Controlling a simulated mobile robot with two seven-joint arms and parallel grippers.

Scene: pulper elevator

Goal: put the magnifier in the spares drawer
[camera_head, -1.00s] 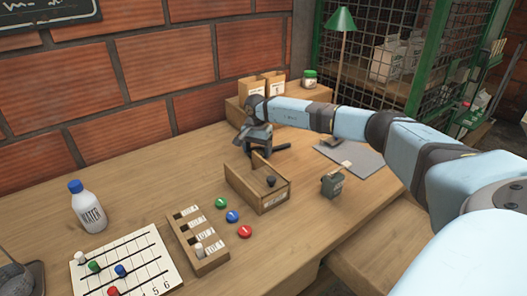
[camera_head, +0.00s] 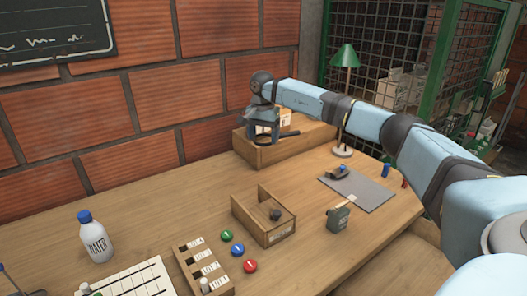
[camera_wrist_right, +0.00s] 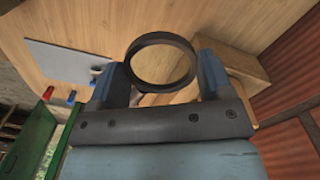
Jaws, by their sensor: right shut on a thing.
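My right gripper (camera_head: 266,136) is shut on the magnifier (camera_head: 289,134), whose dark round rim sticks out to the right, in front of the wooden riser at the back. In the right wrist view the magnifier's ring (camera_wrist_right: 160,62) shows large between the two fingers of the gripper (camera_wrist_right: 162,80); its handle is mostly hidden. An open-topped wooden drawer box (camera_head: 252,222) with a dark knob stands on the desk, nearer than the gripper; its label is too small to read, so I cannot be sure it is the spares drawer.
A wooden riser (camera_head: 285,151) stands against the brick wall. A green lamp (camera_head: 345,56), a grey mat (camera_head: 372,192) and a dark green tin (camera_head: 339,217) are to the right. Coloured buttons (camera_head: 238,250), a slotted tray (camera_head: 218,270) and a water bottle (camera_head: 95,240) are nearer left.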

